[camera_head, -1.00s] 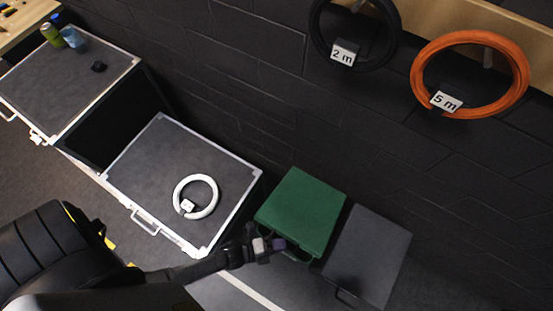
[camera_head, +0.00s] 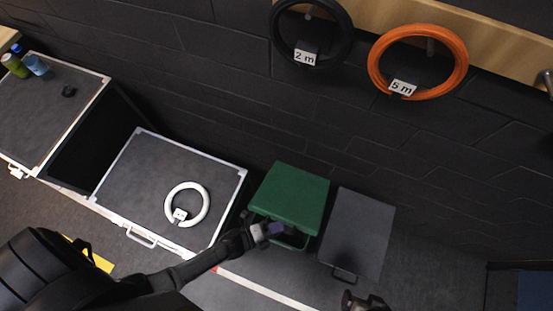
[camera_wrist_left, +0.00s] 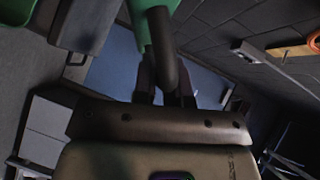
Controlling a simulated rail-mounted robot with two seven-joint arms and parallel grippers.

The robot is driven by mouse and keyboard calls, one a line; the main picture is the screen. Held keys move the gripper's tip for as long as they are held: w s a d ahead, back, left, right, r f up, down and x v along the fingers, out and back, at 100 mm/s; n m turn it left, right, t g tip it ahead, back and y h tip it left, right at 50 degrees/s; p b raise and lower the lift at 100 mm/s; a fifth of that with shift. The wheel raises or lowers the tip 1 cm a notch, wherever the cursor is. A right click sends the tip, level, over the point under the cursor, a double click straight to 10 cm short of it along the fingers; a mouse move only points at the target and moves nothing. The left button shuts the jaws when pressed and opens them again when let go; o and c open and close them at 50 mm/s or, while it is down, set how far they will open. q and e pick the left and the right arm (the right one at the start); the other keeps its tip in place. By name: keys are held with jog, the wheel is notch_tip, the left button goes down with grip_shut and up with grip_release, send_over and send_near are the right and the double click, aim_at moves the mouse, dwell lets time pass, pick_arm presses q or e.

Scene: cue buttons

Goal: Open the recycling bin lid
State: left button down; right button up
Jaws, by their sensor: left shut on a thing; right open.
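My right gripper (camera_head: 362,301) is open at the bottom edge of the head view, below the grey bin, and only partly in view.
A grey-lidded bin (camera_head: 358,235) stands just right of the green one. A grey case (camera_head: 150,180) with a white ring cable (camera_head: 187,204) is to the left. Black (camera_head: 345,25) and orange (camera_head: 462,60) cable coils hang on the wall behind.

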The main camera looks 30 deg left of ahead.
pick_arm(q)
jog(key=c, duration=1.2)
grip_release()
jog(key=shift+o, duration=0.2)
jog(key=b+v, duration=0.1)
jog(key=v, duration=1.2)
jog(key=shift+s+a, duration=0.25)
jog(key=shift+s, duration=0.05)
jog(key=shift+r, duration=0.1)
